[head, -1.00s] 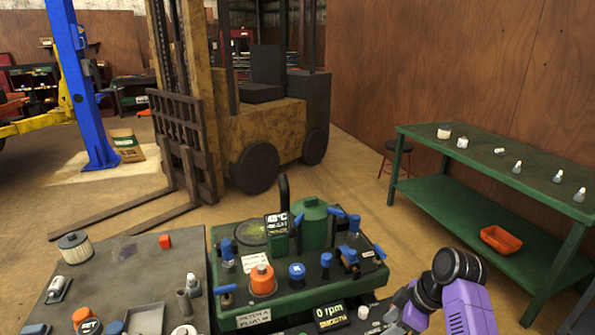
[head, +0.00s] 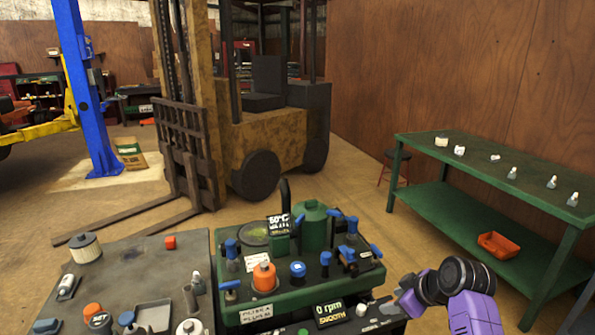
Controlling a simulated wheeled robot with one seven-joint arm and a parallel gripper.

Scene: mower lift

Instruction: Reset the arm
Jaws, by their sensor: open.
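My arm (head: 470,310) shows at the bottom right as purple links with a black joint (head: 455,275) at the bend. A smaller purple and dark part of it lies just left of the joint, beside the right edge of the green machine (head: 318,255). The green machine has blue handles, an orange cap (head: 264,276), a round green tank and a small display (head: 328,312) reading 0 rpm.
A grey bench (head: 140,262) with a filter, caps and a tray adjoins the machine on the left. A green table (head: 480,160) with small items on top and an orange bin (head: 498,244) below stands right. A forklift (head: 262,135) stands behind. Floor between is clear.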

